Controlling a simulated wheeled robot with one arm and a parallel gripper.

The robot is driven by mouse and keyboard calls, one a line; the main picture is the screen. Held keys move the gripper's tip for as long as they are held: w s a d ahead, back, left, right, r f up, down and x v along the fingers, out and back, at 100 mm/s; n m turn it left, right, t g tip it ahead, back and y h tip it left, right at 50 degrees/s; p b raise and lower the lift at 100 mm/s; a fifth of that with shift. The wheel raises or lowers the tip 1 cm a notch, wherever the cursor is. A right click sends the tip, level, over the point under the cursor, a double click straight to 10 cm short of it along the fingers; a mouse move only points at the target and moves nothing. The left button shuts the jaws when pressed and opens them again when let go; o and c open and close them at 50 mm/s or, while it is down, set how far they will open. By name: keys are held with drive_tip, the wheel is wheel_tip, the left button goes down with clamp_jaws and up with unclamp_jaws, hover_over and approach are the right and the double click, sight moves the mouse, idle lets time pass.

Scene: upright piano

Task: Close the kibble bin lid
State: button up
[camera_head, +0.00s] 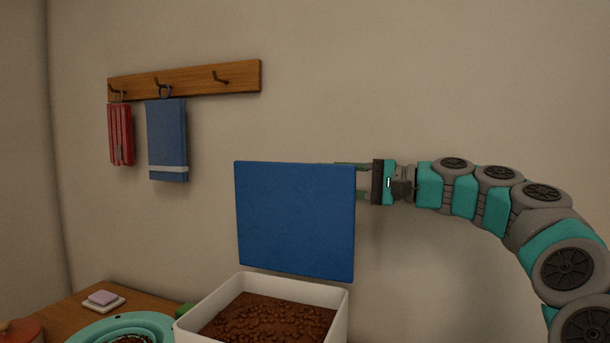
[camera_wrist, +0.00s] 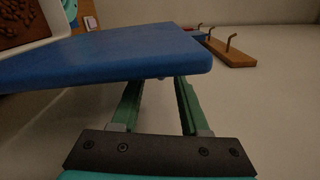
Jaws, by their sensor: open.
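The kibble bin (camera_head: 338,318) is a white, open-topped box with brown kibble inside, at the bottom centre of the head view. Its blue lid (camera_head: 295,220) stands raised, nearly upright, at the bin's back edge. My gripper (camera_head: 364,180) is open at the lid's upper right edge, with its fingers partly hidden behind the lid. The bin's kibble (camera_wrist: 18,22) shows at top left.
A teal bowl (camera_head: 120,328) and a small dish with a lilac block (camera_head: 103,297) sit on the wooden top.

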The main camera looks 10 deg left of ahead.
sight(307, 177)
drive_tip(key=a, duration=0.4)
drive_tip(key=shift+w+a, duration=0.35)
drive_tip(key=shift+a, duration=0.05)
clamp_jaws()
idle(1.0)
